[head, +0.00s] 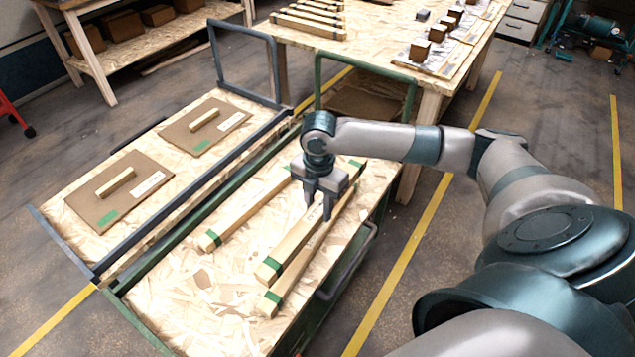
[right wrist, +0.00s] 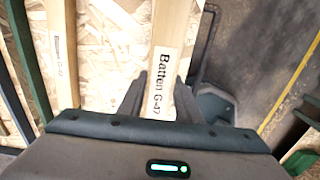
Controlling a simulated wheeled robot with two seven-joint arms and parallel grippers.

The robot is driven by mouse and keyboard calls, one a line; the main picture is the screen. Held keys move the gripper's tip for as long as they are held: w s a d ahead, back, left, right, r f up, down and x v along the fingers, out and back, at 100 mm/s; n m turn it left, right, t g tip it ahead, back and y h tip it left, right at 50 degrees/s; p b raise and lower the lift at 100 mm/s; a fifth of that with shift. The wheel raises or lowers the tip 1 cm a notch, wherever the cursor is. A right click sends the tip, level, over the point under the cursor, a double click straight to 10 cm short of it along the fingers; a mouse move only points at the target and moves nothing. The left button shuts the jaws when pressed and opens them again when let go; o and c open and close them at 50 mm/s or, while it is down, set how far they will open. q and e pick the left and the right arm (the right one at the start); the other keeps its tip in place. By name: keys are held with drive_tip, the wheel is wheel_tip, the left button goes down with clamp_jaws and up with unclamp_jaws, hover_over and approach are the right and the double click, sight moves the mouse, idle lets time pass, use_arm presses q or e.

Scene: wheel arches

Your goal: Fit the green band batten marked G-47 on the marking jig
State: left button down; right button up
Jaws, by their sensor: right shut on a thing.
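The batten marked G-47 (right wrist: 163,75) has its printed label facing up between my right gripper's fingers in the right wrist view. In the head view this batten (head: 285,248) is pale wood with a green band near its front end. My right gripper (head: 321,206) is shut on it near the label, above the green-framed cart. I cannot tell whether the batten is clear of the cart. Another green-banded batten (head: 272,300) lies close on its right, and one (head: 245,207) lies apart on its left. No marking jig can be told for sure. My left gripper is not in view.
The green-framed cart (head: 190,320) has a chipboard deck. A blue-framed cart (head: 75,215) beside it carries two brown boards (head: 125,212), each with a short wooden bar, green patch and white label. A workbench (head: 375,45) behind holds battens and small blocks.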

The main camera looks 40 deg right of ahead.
drive_tip(key=shift+a, duration=0.1)
drive_tip(key=a+m, duration=0.1)
drive_tip(key=s+a+m, duration=0.1)
drive_tip(key=shift+f+m, duration=0.1)
drive_tip(key=shift+m, duration=0.3)
drive_tip(key=s+a+m, duration=0.8)
drive_tip(key=a+m, duration=0.4)
drive_tip(key=m, duration=0.7)
drive_tip(key=shift+r, duration=0.2)
drive_tip(key=shift+w+a, duration=0.1)
drive_tip(key=shift+a, duration=0.15)
